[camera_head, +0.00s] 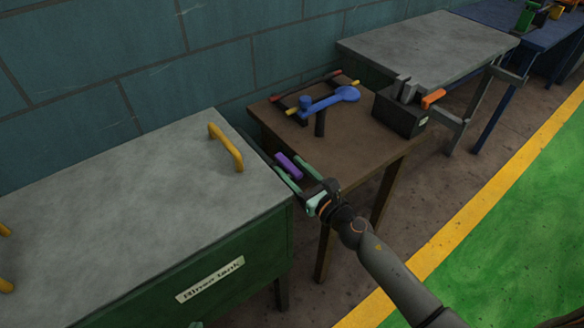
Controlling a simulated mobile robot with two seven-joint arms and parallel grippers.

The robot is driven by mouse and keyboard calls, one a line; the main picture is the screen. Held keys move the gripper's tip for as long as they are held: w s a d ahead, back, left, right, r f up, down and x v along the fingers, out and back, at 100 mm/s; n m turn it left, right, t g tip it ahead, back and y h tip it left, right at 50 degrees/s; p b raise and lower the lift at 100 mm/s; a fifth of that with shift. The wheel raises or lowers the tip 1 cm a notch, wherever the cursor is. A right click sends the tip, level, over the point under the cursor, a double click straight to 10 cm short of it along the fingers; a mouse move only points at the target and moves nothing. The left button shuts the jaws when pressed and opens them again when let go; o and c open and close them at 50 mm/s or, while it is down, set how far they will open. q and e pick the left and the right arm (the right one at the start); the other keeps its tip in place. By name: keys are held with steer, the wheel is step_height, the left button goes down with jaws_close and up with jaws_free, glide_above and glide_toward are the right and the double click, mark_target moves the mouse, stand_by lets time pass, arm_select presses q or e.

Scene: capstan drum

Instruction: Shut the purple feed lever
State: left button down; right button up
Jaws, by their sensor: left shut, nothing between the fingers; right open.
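The purple feed lever (289,165) shows as a short purple bar at the left end of the brown table (348,158), close to the green tank. My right gripper (286,164) reaches in from the lower right. It is open, with one pale green finger on each side of the purple bar; I cannot tell whether they touch it. The lever's base and pivot are hard to make out beside the gripper. A small grey tip at the bottom edge appears to be my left gripper (197,324), shut and empty, mostly out of the picture.
The green tank (238,262) with a grey lid and yellow handle (226,147) stands close on the left. On the brown table are a blue lever (336,101), a dark frame (288,102) and a dark box (400,115) with an orange handle. Open floor lies right.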

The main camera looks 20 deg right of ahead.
steer(key=shift+w, duration=0.1)
jaws_close()
stand_by(0.4)
stand_by(1.0)
